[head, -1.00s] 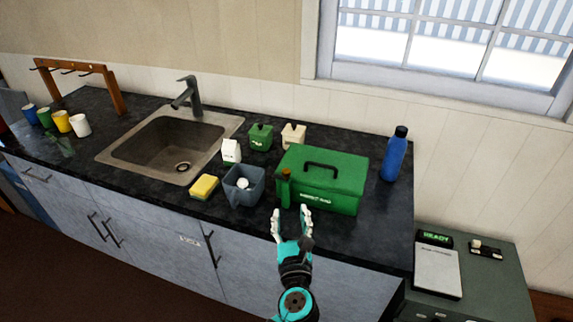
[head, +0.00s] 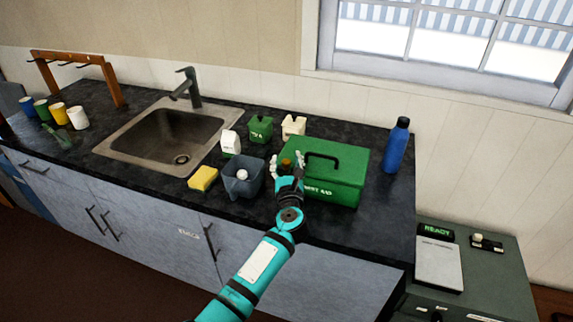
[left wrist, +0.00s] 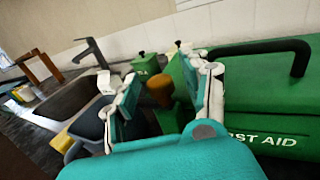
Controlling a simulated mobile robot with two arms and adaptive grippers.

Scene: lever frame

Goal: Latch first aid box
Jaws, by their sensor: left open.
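The green first aid box (head: 345,178) stands on the counter with its lid down and a black handle on top. A brown knob (head: 287,163) stands at the box's left end; it also shows in the left wrist view (left wrist: 158,86), on a green lever piece. My left gripper (head: 287,158) is open at the box's front left corner, with one finger on each side of the knob in both views. I cannot tell whether the fingers touch it. The gripper hides the lower lever and part of the box front. My right gripper is not in view.
A grey-blue bin (head: 243,178) stands close left of the gripper, with a yellow sponge (head: 203,178) beyond it. A blue bottle (head: 396,146) stands right of the box. Small green and cream canisters stand behind. The sink (head: 165,138) is further left.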

